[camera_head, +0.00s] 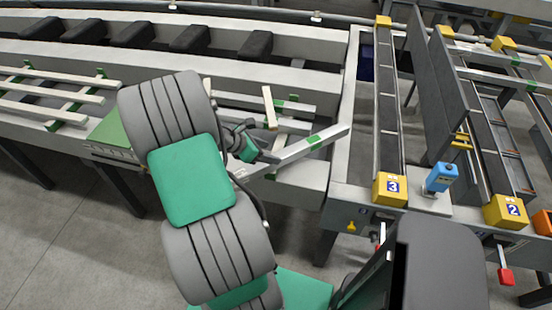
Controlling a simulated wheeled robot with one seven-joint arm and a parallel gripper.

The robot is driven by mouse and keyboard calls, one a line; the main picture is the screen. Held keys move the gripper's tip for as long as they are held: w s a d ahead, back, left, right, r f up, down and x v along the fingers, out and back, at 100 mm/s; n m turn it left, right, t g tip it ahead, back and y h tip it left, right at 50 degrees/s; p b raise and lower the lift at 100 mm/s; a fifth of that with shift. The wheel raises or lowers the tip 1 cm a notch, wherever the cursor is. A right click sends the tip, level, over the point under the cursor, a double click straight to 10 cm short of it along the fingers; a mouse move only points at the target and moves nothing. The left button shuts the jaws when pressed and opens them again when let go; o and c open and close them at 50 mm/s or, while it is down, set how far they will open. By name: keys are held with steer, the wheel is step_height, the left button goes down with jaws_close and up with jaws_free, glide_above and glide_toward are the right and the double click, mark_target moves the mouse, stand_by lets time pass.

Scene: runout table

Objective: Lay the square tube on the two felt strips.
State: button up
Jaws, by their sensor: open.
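A light metal square tube (292,153) with a green band runs slantwise below and right of my gripper. Its right end points up towards the lane table, and its left part is hidden behind my arm. My gripper (262,152) is open, with its dark fingers close to the tube; I cannot tell whether they touch it. Green strips (67,112) lie under pale bars on the left. Small green patches (281,106) show behind my gripper. I cannot tell which green pieces are the two felt strips, as my arm covers part of the table.
A short pale bar (269,107) stands out behind my gripper. On the right are lanes with yellow end blocks marked 3 (390,188) and 2 (506,212), an upright grey panel (439,95) and a blue device (441,178).

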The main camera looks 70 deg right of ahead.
steer(key=x, duration=0.5)
steer(key=shift+a+f+p, duration=0.3)
steer(key=shift+f, duration=0.05)
steer(key=shift+c, duration=0.4)
jaws_close()
steer(key=shift+r, duration=0.15)
stand_by(0.4)
